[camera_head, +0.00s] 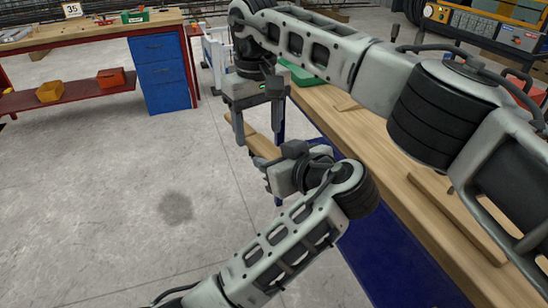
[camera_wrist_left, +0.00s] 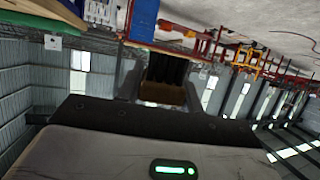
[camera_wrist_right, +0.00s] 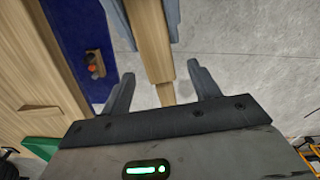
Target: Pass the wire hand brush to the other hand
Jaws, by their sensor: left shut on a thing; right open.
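The wire hand brush (camera_head: 262,146) has a light wooden body. My left gripper (camera_head: 272,168) is shut on it, and dark bristles show between its fingers in the left wrist view (camera_wrist_left: 165,70). The free wooden end points toward my right gripper (camera_head: 256,136), which is open above and around that end. In the right wrist view the brush (camera_wrist_right: 156,55) runs between the two open fingers, with gaps on both sides and no visible contact. The left gripper's fingertips flank the brush at the top of that view. The bristles are hidden in the head view.
A wooden-topped workbench (camera_head: 380,160) with a blue side stands to the right, below my right arm. A board (camera_head: 455,215) and a green item (camera_head: 300,75) lie on it. A red bench with blue drawers (camera_head: 160,70) is farther left. The grey floor between is clear.

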